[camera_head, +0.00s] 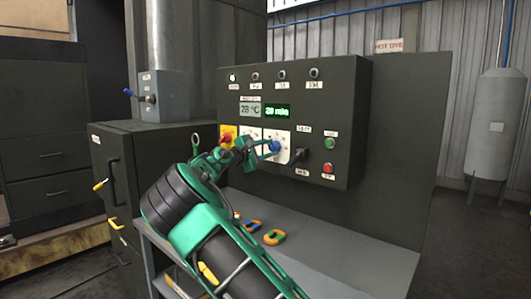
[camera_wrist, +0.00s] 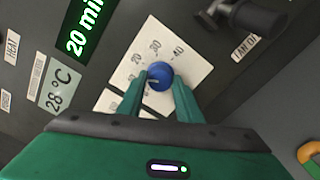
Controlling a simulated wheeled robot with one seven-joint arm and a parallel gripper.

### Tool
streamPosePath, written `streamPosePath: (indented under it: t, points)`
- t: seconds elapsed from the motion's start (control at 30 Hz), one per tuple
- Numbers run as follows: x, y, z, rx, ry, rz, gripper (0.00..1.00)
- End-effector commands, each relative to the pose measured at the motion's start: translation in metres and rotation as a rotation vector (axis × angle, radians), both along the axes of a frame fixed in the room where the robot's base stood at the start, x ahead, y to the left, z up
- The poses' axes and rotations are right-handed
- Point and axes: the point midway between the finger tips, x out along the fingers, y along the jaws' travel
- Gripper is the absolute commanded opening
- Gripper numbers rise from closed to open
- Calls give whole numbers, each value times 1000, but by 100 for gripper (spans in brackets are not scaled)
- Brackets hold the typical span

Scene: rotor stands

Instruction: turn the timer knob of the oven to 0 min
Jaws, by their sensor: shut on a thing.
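The timer knob (camera_wrist: 159,75) is blue and round, on a white dial plate (camera_wrist: 187,66) with printed marks such as 20, 30 and 40. It also shows in the head view (camera_head: 275,147) on the oven's dark control panel (camera_head: 338,120). My gripper (camera_wrist: 158,88) is shut on the knob, with one green finger on each side. In the head view my gripper (camera_head: 270,150) reaches the panel from the left. A green display (camera_wrist: 84,27) reads 20 min; it shows in the head view too (camera_head: 277,111). The knob's pointer is hard to read.
A black handle switch (camera_wrist: 258,16) sticks out close to the right of the dial. A red knob on a yellow plate (camera_head: 228,134) is to the left. Green (camera_head: 330,143) and red (camera_head: 328,167) buttons are at right. Coloured rings (camera_head: 274,237) lie on the grey shelf (camera_head: 330,245) below.

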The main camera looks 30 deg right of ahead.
Motion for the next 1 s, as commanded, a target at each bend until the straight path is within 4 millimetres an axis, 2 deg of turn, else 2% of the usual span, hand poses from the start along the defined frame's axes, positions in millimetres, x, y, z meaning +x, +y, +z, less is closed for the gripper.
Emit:
streamPosePath:
  t: [0.7, 1.0]
  points:
    - [0, -1, -4, -228, 643, -1, 10]
    - [-1, -1, -5, -307, 867, -2, 10]
